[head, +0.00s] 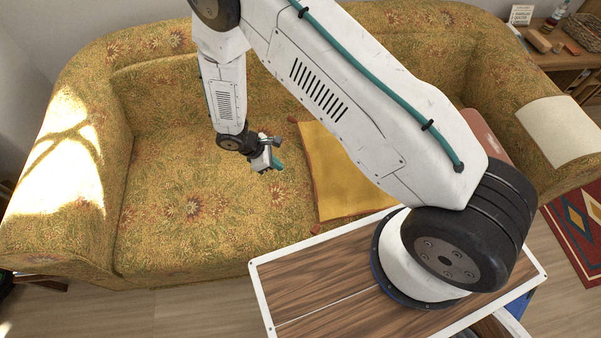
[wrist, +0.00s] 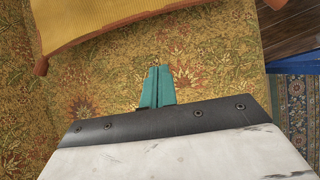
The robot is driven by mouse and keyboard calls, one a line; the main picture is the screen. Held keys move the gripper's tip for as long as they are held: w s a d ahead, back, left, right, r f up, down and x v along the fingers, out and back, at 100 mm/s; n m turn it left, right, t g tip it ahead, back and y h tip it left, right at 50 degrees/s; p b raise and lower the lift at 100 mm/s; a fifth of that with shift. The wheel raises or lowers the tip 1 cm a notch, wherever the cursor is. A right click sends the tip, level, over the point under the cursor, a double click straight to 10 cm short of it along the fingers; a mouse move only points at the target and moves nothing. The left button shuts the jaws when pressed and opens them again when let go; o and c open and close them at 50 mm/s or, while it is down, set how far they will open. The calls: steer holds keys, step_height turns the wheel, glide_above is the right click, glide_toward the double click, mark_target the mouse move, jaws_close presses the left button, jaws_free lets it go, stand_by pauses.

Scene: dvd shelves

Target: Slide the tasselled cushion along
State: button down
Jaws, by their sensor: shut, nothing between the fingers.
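The yellow tasselled cushion (head: 340,180) lies flat on the sofa seat, partly hidden behind my arm. Rust-coloured tassels show at its left corners. In the wrist view the cushion (wrist: 95,18) fills the upper left, with a tassel at its lower left corner. My gripper (head: 277,163) is just left of the cushion's left edge in the head view. Its teal fingers (wrist: 157,85) are shut with nothing between them. In the wrist view they point toward the cushion, with a strip of sofa fabric between.
The floral sofa (head: 180,190) has a broad clear seat left of the cushion. A pinkish-brown object (head: 487,137) shows behind my arm at right. A cream cloth (head: 562,130) covers the right armrest. A side table (head: 550,55) with small items stands at the back right.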

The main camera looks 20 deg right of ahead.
steer(key=x, duration=1)
steer(key=shift+s+d+f, duration=0.1)
steer(key=shift+d+f, duration=0.05)
steer(key=shift+f, duration=0.1)
steer(key=d, duration=0.2)
steer(key=shift+s+d+r, duration=0.2)
steer(key=shift+d+r, duration=0.05)
steer(key=shift+s+d, duration=0.15)
steer(key=shift+d, duration=0.45)
